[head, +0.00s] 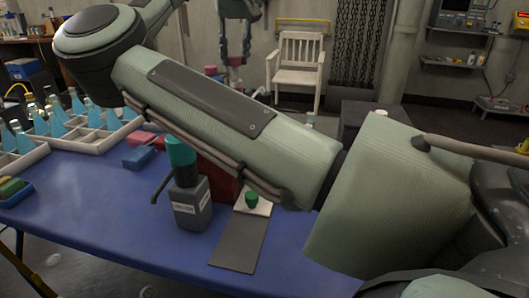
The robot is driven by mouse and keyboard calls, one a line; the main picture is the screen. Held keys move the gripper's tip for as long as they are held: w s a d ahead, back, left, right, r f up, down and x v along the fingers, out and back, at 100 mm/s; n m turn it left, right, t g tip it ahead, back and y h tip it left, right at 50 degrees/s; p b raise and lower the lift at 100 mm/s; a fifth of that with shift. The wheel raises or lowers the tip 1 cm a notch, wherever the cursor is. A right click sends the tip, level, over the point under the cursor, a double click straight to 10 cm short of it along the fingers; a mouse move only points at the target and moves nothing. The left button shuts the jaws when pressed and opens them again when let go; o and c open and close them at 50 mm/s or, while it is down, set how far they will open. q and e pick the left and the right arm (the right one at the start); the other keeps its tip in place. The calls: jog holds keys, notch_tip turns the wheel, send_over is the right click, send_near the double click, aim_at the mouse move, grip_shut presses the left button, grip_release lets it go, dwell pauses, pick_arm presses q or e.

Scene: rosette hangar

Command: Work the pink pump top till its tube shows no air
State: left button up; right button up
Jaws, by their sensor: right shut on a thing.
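My right gripper (236,48) hangs fingers-down at the top middle of the head view, beyond my own right arm. It is shut on the pink pump top (235,61), of which only a small part shows. The arm hides what is below the pump top, so I cannot see its tube or whether air is in it. Another small pink piece (211,71) shows just left of it. My left gripper is not in view.
A grey bottle (192,209) with a teal top (181,151) stands on the blue table (130,225). Beside it are a green knob (252,198) and a dark mat (238,251). White trays (95,138) of blue bottles stand left.

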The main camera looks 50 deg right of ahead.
jog(key=shift+f+b, duration=0.4)
jog(key=shift+f, duration=0.45)
jog(key=shift+r+p, duration=0.9)
jog(key=shift+r, duration=0.15)
jog(key=shift+f+b, duration=0.65)
jog(key=shift+f, duration=0.4)
dwell(0.3)
jog(key=o, duration=0.9)
jog(key=shift+c, duration=0.2)
